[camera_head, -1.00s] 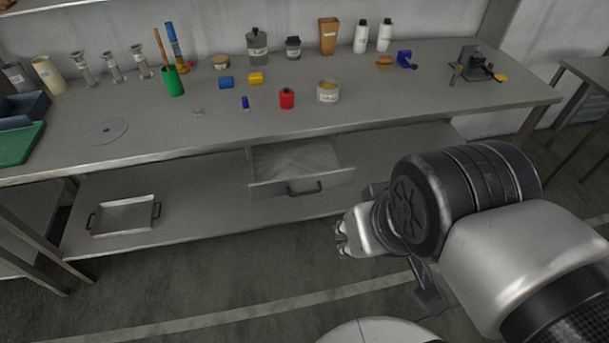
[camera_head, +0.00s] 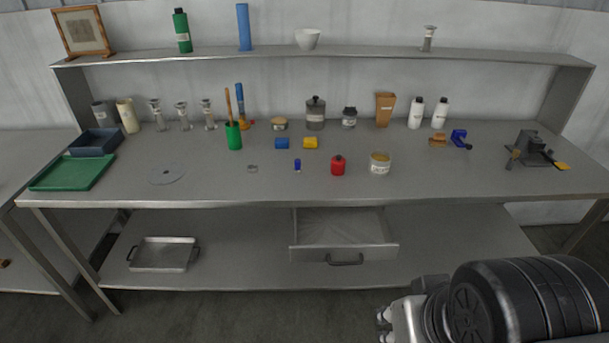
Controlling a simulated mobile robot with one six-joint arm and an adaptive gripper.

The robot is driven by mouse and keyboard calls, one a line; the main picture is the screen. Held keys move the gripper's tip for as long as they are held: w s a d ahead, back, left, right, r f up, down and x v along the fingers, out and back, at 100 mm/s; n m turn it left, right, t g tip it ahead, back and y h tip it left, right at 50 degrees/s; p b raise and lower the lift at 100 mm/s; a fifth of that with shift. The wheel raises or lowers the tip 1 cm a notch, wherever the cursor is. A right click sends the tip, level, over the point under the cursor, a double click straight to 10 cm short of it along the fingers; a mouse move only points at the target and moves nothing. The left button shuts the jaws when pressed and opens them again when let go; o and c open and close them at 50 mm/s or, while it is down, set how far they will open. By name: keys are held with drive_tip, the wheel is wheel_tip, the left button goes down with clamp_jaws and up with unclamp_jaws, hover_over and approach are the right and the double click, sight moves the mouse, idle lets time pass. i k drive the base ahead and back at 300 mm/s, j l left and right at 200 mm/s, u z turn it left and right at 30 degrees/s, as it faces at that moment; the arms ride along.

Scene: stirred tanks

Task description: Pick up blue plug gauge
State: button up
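Several small blue things lie on the bench, and at this size I cannot tell for sure which is the plug gauge. A small dark-blue piece (camera_head: 297,165) stands near the bench's front middle, left of a red container (camera_head: 338,166). A larger blue cylinder (camera_head: 282,143) lies behind it, beside a similar yellow cylinder (camera_head: 310,142). My gripper (camera_head: 383,324) is at the lower right, in front of and below the bench top, away from these things. Only its end shows, and nothing is visible in it.
The grey bench (camera_head: 230,188) has an open drawer (camera_head: 344,254) below its front edge. A metal tray (camera_head: 164,255) sits on the lower shelf. A labelled tin (camera_head: 380,163) stands right of the red container. A green holder (camera_head: 233,136) stands to the left. An upper shelf (camera_head: 370,56) spans the back.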

sight(298, 169)
drive_tip(key=i+j+z, duration=0.1)
drive_tip(key=i+j, duration=0.15)
drive_tip(key=i+j+z, duration=0.1)
drive_tip(key=i+j, duration=0.15)
drive_tip(key=j, duration=0.15)
drive_tip(key=i+j+z, duration=0.1)
drive_tip(key=i+j, duration=0.15)
drive_tip(key=i+j+z, duration=0.1)
drive_tip(key=i+j, duration=0.15)
drive_tip(key=j, duration=0.2)
drive_tip(key=i+j+z, duration=0.1)
drive_tip(key=j, duration=0.3)
drive_tip(key=i+j, duration=0.3)
drive_tip(key=i+j+z, duration=0.15)
drive_tip(key=j, duration=0.35)
